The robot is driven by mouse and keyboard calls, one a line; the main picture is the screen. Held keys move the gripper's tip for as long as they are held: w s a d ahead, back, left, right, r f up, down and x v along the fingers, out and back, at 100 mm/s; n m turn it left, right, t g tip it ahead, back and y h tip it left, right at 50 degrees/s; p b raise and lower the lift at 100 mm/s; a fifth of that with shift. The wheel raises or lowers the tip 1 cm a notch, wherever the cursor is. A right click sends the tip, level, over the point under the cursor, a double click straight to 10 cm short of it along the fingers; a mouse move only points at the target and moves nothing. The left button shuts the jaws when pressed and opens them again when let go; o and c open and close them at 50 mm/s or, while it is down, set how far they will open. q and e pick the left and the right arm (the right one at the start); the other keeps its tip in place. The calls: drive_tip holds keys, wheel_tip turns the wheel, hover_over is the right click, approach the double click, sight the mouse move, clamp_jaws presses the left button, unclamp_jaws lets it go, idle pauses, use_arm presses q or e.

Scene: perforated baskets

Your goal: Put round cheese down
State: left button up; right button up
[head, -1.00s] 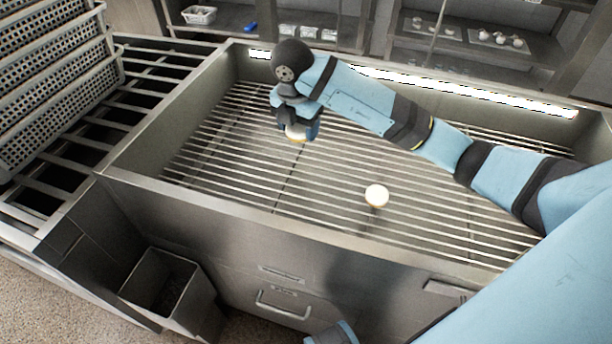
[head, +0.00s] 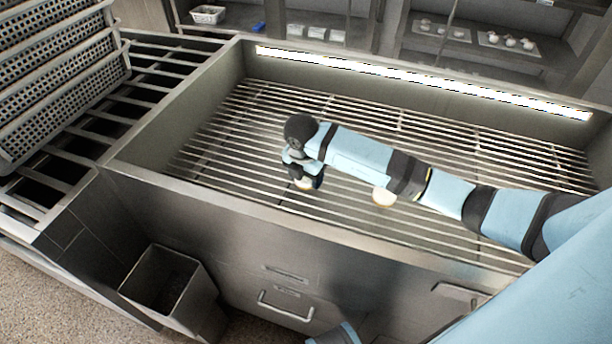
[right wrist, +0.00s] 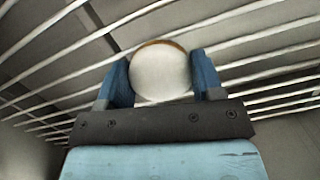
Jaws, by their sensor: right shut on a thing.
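My right gripper (head: 306,184) is over the slatted rack in the metal basin, near its front wall. In the right wrist view my right gripper (right wrist: 162,82) has its two blue fingers on either side of a round cheese (right wrist: 161,73), white with a brownish edge, and is shut on it. In the head view only a small part of this held cheese (head: 305,187) shows below the fingers. I cannot tell whether it touches the slats. A second round white cheese (head: 384,197) lies on the rack to the right, partly hidden by my right arm. My left gripper is not seen.
The slatted rack (head: 240,125) is otherwise bare, with free room behind and left of the gripper. The basin's front wall (head: 230,205) is close to the gripper. Perforated baskets (head: 60,75) stand at the left. An open metal bin (head: 165,285) hangs in front.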

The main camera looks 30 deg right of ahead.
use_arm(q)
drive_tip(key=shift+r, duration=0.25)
use_arm(e)
drive_tip(key=shift+f, duration=0.15)
drive_tip(key=o, duration=1)
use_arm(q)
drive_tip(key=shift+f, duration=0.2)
use_arm(e)
drive_tip(key=shift+o, duration=0.2)
use_arm(q)
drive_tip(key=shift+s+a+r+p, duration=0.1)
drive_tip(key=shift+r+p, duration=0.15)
drive_tip(key=shift+p, duration=0.6)
use_arm(e)
wheel_tip(320, 180, up, 12)
drive_tip(key=a, duration=0.1)
drive_tip(key=shift+s+a, duration=0.15)
drive_tip(key=shift+s, duration=0.25)
